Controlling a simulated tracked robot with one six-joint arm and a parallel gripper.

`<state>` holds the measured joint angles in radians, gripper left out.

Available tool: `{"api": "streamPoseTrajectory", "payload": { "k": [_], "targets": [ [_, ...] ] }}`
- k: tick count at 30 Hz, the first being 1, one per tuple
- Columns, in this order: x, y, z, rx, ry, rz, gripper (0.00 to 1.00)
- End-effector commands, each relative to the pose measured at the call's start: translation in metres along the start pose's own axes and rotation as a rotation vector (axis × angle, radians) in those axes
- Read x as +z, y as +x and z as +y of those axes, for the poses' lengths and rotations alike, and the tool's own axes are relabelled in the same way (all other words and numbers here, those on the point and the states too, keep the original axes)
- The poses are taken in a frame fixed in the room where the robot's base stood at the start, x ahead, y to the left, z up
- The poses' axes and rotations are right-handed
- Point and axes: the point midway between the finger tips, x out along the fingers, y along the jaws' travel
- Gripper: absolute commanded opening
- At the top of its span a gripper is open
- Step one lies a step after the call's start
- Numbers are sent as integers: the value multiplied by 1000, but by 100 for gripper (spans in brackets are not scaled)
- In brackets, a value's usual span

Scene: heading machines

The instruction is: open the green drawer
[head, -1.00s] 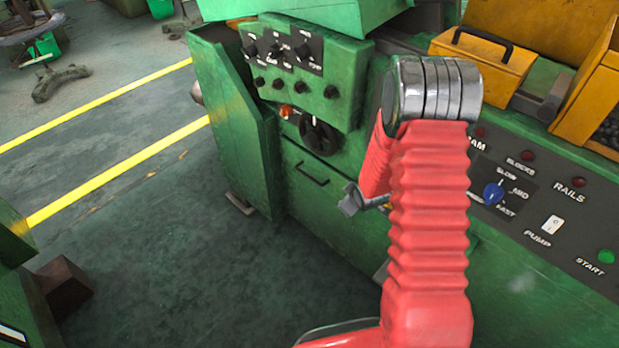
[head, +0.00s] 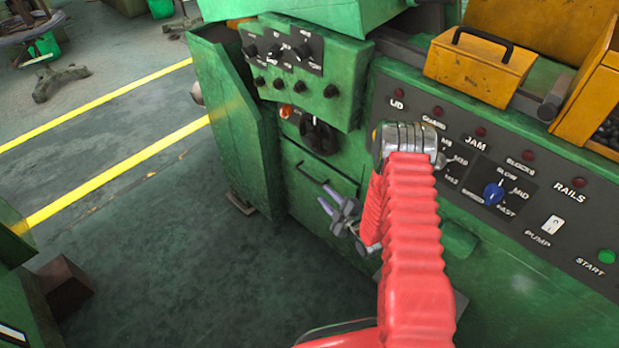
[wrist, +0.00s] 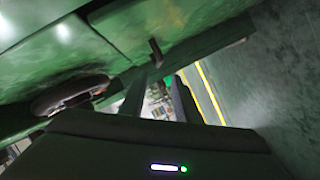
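The green drawer (head: 300,190) is in the front of the green machine, below a black rotary knob (head: 319,135). Its front looks flush with the machine, so it appears closed. It has a black bar handle (head: 312,173). My gripper (head: 323,194) is open, its two grey fingers apart, just below and right of the handle. I cannot tell whether they touch it. In the wrist view, the fingers (wrist: 160,78) are apart with nothing between them. A dark bar, probably the handle (wrist: 155,52), stands just beyond their tips.
A green control box (head: 300,70) with black knobs sits above the drawer. A dark panel (head: 530,190) with switches and lamps runs to the right. A yellow box (head: 478,70) stands on top. The floor (head: 170,260) left of the machine is open, with yellow lines.

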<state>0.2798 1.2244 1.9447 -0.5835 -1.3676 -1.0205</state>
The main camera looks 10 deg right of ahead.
Motion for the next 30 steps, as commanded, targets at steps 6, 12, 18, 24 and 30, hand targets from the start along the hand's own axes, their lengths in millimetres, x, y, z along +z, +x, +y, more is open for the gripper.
{"api": "streamPoseTrajectory", "payload": {
  "k": [6,12,18,24,30],
  "targets": [
    [-1,0,1,8,-5,8,30],
    [-1,1,1,7,-5,7,30],
    [-2,15,1,8,-6,8,30],
    [-1,42,1,7,-6,8,30],
    [-2,72,1,8,-6,8,30]
  ]
}}
